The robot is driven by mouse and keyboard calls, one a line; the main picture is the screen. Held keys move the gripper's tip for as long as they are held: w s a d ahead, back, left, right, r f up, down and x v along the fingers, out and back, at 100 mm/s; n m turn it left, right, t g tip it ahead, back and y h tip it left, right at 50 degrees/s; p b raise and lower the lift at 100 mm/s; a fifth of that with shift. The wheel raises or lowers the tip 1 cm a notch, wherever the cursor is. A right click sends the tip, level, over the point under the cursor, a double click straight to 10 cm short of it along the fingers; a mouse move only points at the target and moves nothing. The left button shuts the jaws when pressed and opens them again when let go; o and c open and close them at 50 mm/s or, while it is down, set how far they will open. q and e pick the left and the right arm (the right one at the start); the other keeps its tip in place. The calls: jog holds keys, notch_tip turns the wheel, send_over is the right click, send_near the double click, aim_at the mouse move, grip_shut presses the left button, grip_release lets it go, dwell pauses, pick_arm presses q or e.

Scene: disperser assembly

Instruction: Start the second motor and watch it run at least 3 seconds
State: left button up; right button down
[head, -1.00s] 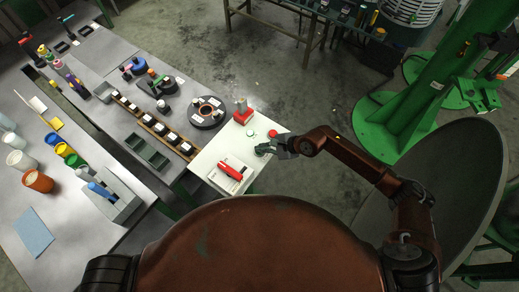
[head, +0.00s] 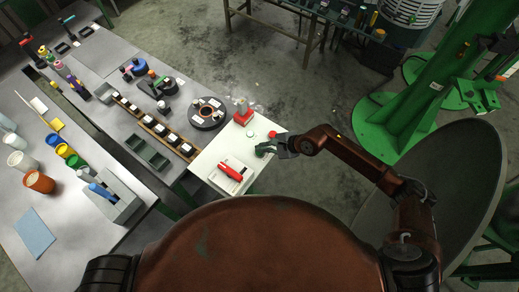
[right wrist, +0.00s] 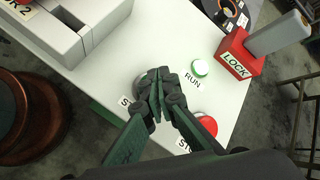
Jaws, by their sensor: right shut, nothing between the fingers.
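A white control panel (head: 208,158) stands at the table's right end. My right gripper (head: 265,149) is shut and empty over its right edge. In the right wrist view, my right gripper's fingertips (right wrist: 158,93) cover most of a button, whose label shows only an "S". I cannot tell whether they touch or press it. A pale RUN lamp (right wrist: 200,67) with a green rim sits to their right. A red stop button (right wrist: 205,124) sits below it. A grey housing (right wrist: 85,22) carries a label ending in "R 2". My left gripper is out of view.
A red LOCK block (right wrist: 238,55) with a grey post stands beside the lamp. A red-handled switch (head: 231,170) lies on the panel's near part. A dark round disc (head: 207,112) and a row of small blocks stand to the left. Bare floor lies beyond the panel.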

jog(key=shift+r, duration=0.45)
jog(key=shift+r+p, duration=1.4)
jog(key=shift+r, duration=1.2)
jog(key=shift+a, duration=0.1)
